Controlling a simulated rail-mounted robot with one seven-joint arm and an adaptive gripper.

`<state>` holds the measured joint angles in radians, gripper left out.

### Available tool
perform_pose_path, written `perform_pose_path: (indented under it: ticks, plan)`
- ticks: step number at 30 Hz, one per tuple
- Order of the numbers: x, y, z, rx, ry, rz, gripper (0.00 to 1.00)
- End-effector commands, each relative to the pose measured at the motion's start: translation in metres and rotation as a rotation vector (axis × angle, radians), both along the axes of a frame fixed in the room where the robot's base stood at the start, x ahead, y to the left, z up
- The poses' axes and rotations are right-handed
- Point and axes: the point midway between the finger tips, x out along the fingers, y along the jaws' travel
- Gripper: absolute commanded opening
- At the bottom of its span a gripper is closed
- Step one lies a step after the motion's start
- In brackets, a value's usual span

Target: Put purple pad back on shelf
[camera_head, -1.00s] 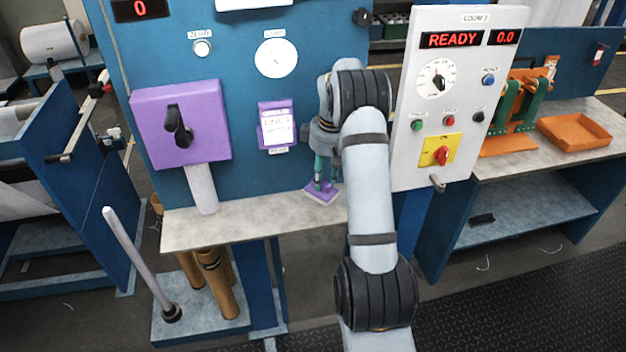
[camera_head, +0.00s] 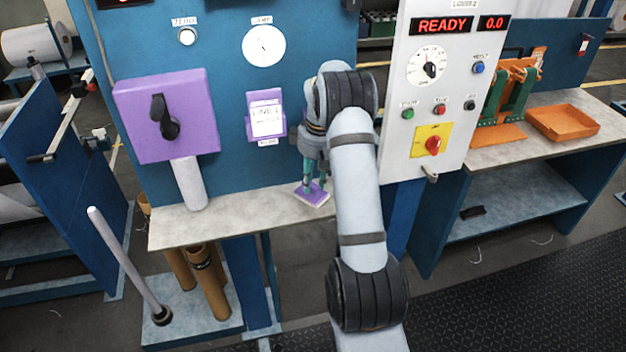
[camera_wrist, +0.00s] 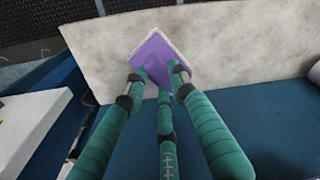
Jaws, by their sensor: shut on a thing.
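The purple pad (camera_head: 313,193) has a pale underside and is tilted in the head view. It also shows in the wrist view (camera_wrist: 154,52), beyond the green fingers. My gripper (camera_head: 314,178) points down and is shut on the pad; its fingertips (camera_wrist: 158,78) close around the pad's raised middle. The grey shelf (camera_head: 240,222) runs along the foot of the blue panel, and its bare surface fills the back of the wrist view (camera_wrist: 240,45). The pad is over the shelf's right part. Whether it touches the shelf I cannot tell.
A purple label holder (camera_head: 266,115) is on the blue panel. The white control panel (camera_head: 440,85) is close to the right of my arm. The shelf's middle is clear.

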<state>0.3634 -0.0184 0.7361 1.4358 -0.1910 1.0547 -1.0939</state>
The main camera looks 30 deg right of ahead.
Motion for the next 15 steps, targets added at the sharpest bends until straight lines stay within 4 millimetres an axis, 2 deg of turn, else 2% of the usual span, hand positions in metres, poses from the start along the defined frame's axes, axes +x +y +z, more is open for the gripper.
perform_pose_path:
  ticks: [15]
  plan:
    - [0.0001,0.0001,-0.0087,0.0,0.0,0.0,0.0]
